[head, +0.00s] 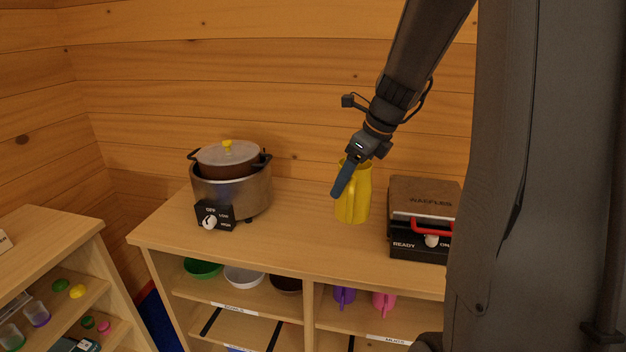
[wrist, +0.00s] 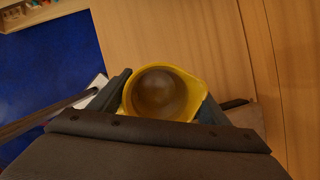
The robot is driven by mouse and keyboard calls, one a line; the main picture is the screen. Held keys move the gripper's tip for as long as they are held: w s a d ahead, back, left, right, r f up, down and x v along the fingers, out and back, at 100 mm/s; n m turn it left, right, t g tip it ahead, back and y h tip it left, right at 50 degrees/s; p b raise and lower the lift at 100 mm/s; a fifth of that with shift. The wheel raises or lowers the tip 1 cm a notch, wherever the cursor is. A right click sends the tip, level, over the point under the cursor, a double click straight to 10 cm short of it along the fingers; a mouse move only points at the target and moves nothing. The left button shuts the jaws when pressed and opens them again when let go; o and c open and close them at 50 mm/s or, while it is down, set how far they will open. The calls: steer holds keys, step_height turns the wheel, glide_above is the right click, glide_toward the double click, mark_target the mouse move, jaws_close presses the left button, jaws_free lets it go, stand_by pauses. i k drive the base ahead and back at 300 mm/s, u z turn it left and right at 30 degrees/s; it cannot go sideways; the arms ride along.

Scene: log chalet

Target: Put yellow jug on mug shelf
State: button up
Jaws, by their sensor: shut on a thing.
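The yellow jug (head: 359,199) is upright at the top of the wooden cabinet, between the slow cooker and the waffle maker. My gripper (head: 345,182) is shut on it from above. Whether its base touches the cabinet top I cannot tell. In the wrist view I look down into the open mouth of the jug (wrist: 163,94), between the two fingers of my gripper (wrist: 165,98). The mug shelf (head: 350,316), labelled "MUGS", is in the right part of the cabinet below. A purple mug (head: 344,295) and a pink mug (head: 384,301) stand on it.
The slow cooker (head: 232,188) stands left of the jug, the waffle maker (head: 424,216) right of it. A bowl shelf (head: 220,290) holds several bowls. A lower shelf unit (head: 50,240) stands at the left. The cabinet top's middle (head: 295,225) is clear. A blue floor (wrist: 45,60) shows.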

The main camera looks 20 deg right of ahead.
mark_target(432, 310)
steer(key=k, duration=1)
